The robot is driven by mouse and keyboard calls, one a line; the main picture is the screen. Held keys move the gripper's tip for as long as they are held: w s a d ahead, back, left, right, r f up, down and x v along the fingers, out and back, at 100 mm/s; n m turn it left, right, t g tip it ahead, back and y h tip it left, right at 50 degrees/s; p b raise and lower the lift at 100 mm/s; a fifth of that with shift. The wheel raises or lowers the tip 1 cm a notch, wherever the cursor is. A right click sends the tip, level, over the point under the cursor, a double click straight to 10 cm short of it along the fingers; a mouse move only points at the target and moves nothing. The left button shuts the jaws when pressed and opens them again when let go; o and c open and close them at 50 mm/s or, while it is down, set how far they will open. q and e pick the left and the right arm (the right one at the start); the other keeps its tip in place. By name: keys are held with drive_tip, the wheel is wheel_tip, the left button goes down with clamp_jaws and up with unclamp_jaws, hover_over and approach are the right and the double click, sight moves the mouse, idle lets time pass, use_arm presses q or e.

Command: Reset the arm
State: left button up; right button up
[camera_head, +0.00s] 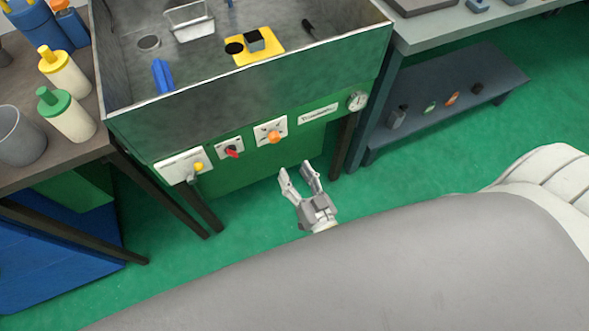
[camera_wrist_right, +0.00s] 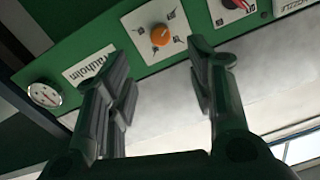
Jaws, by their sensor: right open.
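My right gripper (camera_head: 300,178) is open and empty in the head view, in front of the green front panel of the machine. In the right wrist view its two fingers (camera_wrist_right: 160,85) stand wide apart, with nothing between them. An orange knob (camera_head: 273,137) sits on a white marked plate on the panel, ahead of the gripper and apart from it. The knob (camera_wrist_right: 160,35) also shows between the fingertips in the right wrist view. A red switch (camera_head: 232,151) is left of it, and a plate with a yellow knob and a grey lever (camera_head: 194,172) is further left. My left gripper is not visible.
A gauge (camera_head: 357,100) and a label plate are right of the knob. Bottles (camera_head: 66,118) stand on the left table. A blue-grey shelf (camera_head: 440,115) is at right. The green floor before the panel is clear.

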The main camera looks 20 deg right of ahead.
drive_tip(key=s+f+n+g, duration=0.1)
drive_tip(key=s+f+g, duration=0.25)
drive_tip(key=f, duration=0.45)
drive_tip(key=s+d+f+n+g, duration=0.1)
drive_tip(key=s+f+g, duration=0.2)
drive_tip(key=s+f, duration=0.3)
drive_tip(key=s+f+n+g, duration=0.1)
drive_tip(key=s+f+g, duration=0.2)
drive_tip(key=f, duration=0.6)
drive_tip(key=s+d+f+g, duration=0.2)
drive_tip(key=s+f, duration=0.1)
drive_tip(key=s, duration=0.3)
drive_tip(key=s+d+f+n+g+p, duration=0.1)
drive_tip(key=s+d+f+g, duration=0.1)
drive_tip(key=s, duration=0.4)
drive_tip(key=s+d+f+g+h, duration=0.1)
drive_tip(key=s+d+f+g, duration=0.1)
drive_tip(key=s+f, duration=0.3)
drive_tip(key=shift+s+d+g, duration=0.35)
drive_tip(key=shift+s+g, duration=0.5)
drive_tip(key=shift+s, duration=0.25)
